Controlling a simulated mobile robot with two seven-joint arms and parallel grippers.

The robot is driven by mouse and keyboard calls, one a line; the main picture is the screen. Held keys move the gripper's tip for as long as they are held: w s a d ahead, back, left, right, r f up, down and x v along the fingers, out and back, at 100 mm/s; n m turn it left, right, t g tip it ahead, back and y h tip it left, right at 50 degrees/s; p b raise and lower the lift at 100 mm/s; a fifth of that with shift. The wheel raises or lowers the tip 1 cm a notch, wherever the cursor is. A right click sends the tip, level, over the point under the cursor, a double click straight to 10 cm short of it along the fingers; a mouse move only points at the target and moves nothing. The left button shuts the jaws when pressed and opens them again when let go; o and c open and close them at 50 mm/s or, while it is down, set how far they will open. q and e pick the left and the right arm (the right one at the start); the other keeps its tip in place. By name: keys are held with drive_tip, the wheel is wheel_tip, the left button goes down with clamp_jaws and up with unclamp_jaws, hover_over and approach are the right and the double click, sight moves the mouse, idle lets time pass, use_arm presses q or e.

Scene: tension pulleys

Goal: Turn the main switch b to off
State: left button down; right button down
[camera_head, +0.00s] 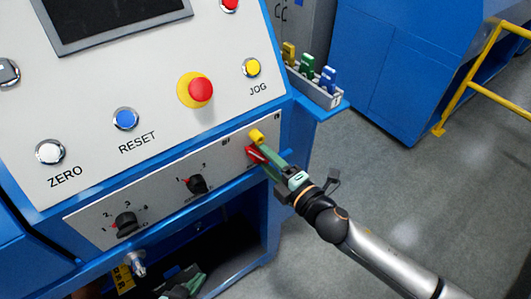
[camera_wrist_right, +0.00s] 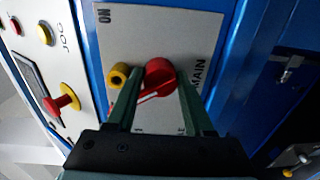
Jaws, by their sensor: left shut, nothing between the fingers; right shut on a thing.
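The red main switch (camera_head: 254,155) is at the right end of the grey lower panel strip in the head view. In the right wrist view the red knob (camera_wrist_right: 160,74) with a white line sits beside the "MAIN" label, and "ON" is printed near the plate's top left. A yellow round part (camera_wrist_right: 118,74) is beside the knob, near the left finger. My right gripper (camera_head: 266,153) is shut on the red knob, its green fingers on either side of it; they hide part of the lower lettering. My left gripper (camera_head: 188,285) is low at the bottom edge, shut and empty, partly hidden.
Black selector knobs (camera_head: 126,223) share the strip. Above are a red emergency button (camera_head: 200,90), a blue RESET button (camera_head: 126,118) and a yellow JOG button (camera_head: 251,67). A grey rack (camera_head: 318,92) with coloured pieces stands on a side shelf. Floor right is open.

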drive_tip(key=shift+n+p, duration=0.35)
drive_tip(key=shift+n, duration=0.75)
drive_tip(key=shift+c, duration=1.4)
unclamp_jaws()
drive_tip(key=shift+r, duration=0.15)
